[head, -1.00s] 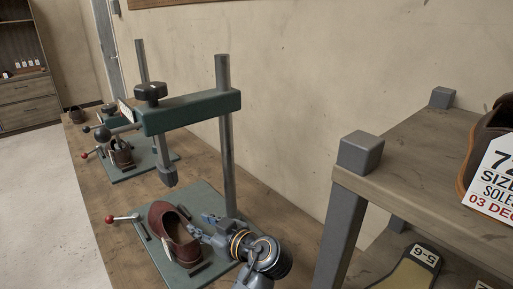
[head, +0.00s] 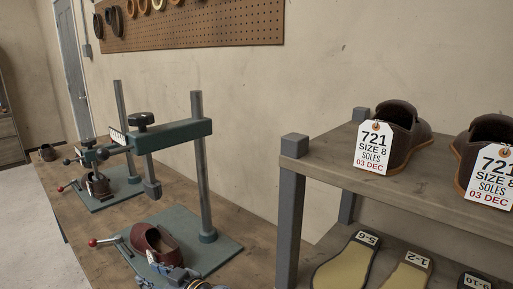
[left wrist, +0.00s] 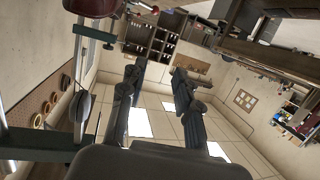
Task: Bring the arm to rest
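My left gripper (head: 172,272) shows at the bottom edge of the head view, just in front of the red-brown shoe (head: 148,246). Most of its arm is cut off. In the left wrist view its two fingers (left wrist: 158,70) stand apart with nothing between them. Whether the gripper touches the shoe or tag cannot be told in the head view. My right gripper is not in view.
A wooden shelf (head: 440,185) at right holds brown shoes (head: 403,135) with "721" tags above and several numbered soles (head: 345,265) below. A second press (head: 105,190) stands farther along the bench (head: 65,200). A pegboard (head: 200,28) hangs on the wall.

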